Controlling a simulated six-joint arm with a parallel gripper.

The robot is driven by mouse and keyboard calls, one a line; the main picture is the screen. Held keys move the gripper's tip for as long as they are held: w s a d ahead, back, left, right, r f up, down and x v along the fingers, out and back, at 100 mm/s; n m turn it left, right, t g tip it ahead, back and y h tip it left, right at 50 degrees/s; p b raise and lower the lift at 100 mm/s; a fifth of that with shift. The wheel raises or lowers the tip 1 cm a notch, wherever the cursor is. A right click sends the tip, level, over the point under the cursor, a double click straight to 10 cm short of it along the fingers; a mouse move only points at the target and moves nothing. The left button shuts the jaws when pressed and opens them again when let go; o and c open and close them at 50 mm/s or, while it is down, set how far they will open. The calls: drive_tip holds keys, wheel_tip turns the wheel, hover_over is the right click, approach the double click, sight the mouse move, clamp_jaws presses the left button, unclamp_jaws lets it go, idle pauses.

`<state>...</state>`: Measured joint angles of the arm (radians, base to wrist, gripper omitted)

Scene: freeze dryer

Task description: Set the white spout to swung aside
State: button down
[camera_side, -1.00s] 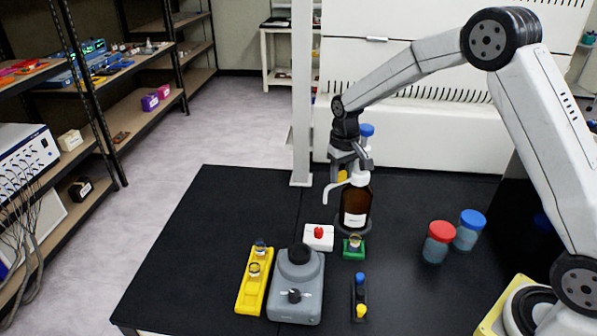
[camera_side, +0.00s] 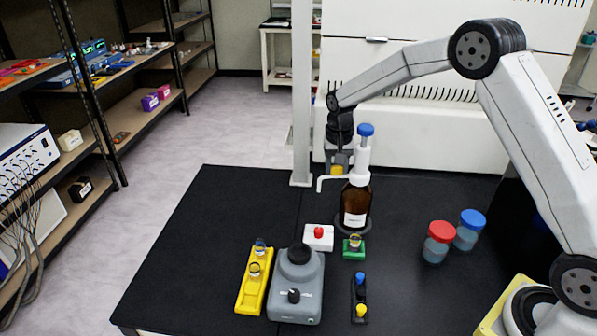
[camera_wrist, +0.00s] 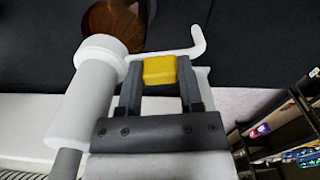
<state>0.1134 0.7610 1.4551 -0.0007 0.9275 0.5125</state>
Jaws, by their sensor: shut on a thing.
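A brown bottle (camera_side: 354,208) with a white pump head (camera_side: 361,160) and blue top (camera_side: 366,130) stands upright on the black bench. Its white spout (camera_side: 328,178) points left, with its tip bent down; it also shows in the wrist view (camera_wrist: 190,48). My gripper (camera_side: 338,165) is left of and behind the pump head. In the wrist view its two fingers (camera_wrist: 159,82) are shut on a yellow block (camera_wrist: 160,69) beside the spout. Whether the block is fixed to the spout is hidden.
In front stand a grey device (camera_side: 296,285), a yellow rack (camera_side: 253,280), a white box with a red button (camera_side: 318,237) and a green holder (camera_side: 354,248). Red-capped (camera_side: 438,242) and blue-capped (camera_side: 469,230) jars stand right. A white post (camera_side: 302,90) rises behind left.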

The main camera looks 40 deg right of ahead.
drive_tip(key=shift+w+r, duration=0.15)
drive_tip(key=c, duration=0.5)
unclamp_jaws()
drive_tip(key=shift+r, duration=3.9)
drive_tip(key=shift+s, duration=0.2)
drive_tip(key=s+a+f+n+t, duration=0.1)
drive_tip(key=s+a+f+n, duration=0.1)
drive_tip(key=s, duration=0.6)
drive_tip(key=s+a+f+n, duration=0.1)
drive_tip(key=s+a+n, duration=0.1)
drive_tip(key=s, duration=0.6)
drive_tip(key=s+a+f+n+t, duration=0.1)
drive_tip(key=s+a+f+n, duration=0.1)
drive_tip(key=s, duration=0.6)
drive_tip(key=shift+s+f+n+t, duration=0.25)
drive_tip(key=shift+f+n+t, duration=0.1)
drive_tip(key=shift+n, duration=0.25)
